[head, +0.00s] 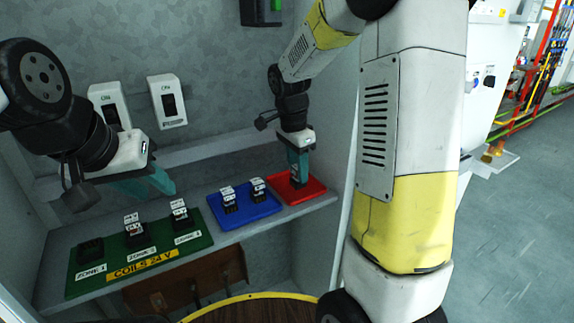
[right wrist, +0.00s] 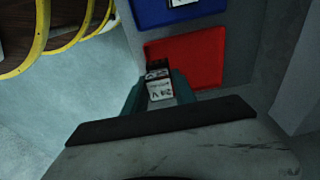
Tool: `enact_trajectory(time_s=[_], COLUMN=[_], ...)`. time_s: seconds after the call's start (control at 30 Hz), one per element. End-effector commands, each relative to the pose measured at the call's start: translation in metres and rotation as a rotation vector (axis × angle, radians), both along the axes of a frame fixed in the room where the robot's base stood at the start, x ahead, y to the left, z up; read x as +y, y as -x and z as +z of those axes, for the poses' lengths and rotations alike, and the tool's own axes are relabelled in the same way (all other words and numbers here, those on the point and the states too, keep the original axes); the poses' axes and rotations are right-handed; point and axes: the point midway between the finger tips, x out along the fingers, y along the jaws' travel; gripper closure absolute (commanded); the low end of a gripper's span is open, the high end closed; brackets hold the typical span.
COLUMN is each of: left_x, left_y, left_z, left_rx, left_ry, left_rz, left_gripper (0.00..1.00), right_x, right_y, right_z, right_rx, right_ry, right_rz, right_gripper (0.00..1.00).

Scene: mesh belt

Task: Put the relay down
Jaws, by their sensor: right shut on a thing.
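My right gripper (head: 299,180) points down at the red tray (head: 318,189) on the shelf. In the right wrist view, its fingers (right wrist: 158,92) are shut on a small dark relay with a white marked face (right wrist: 159,86). That relay overlaps the near edge of the red tray (right wrist: 195,55) in this view; I cannot tell whether it touches the tray. In the head view the fingers hide the relay. My left gripper (head: 160,182) hangs above the green board at the left; its finger gap is not clear.
The blue tray (head: 262,213) holds two relays (head: 229,200) (head: 258,189). The green board (head: 205,240) has relays (head: 134,226) (head: 180,213) at its middle and right places and a black socket (head: 90,250) without a relay at left. Two white wall switches (head: 167,102) are behind.

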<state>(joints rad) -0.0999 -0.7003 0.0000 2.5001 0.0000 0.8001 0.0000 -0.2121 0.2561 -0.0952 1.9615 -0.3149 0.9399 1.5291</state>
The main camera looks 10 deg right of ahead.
Motion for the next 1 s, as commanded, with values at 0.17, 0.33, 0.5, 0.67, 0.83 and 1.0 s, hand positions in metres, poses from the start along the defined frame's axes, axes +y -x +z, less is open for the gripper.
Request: enact_trajectory(time_s=[0.17,0.33,0.5,0.67,0.83,1.0], left_x=[0.000,0.000,0.000,0.000,0.000,0.000], left_y=[0.000,0.000,0.000,0.000,0.000,0.000], left_z=[0.000,0.000,0.000,0.000,0.000,0.000], left_rx=[0.000,0.000,0.000,0.000,0.000,0.000], left_ry=[0.000,0.000,0.000,0.000,0.000,0.000], left_rz=[0.000,0.000,0.000,0.000,0.000,0.000], left_gripper=[0.64,0.64,0.64,0.64,0.64,0.64], right_x=[-0.005,-0.006,-0.008,-0.008,-0.008,-0.007], right_y=[-0.037,-0.051,-0.059,-0.058,-0.059,-0.059], right_z=[-0.004,-0.005,-0.014,-0.038,-0.041,-0.043], right_rx=[0.001,0.001,0.005,0.003,0.001,0.002], right_ry=[-0.001,-0.001,0.000,0.000,-0.001,-0.001], right_rz=[-0.001,0.000,0.001,0.003,0.002,0.002], right_gripper=[1.00,1.00,1.00,1.00,1.00,1.00])
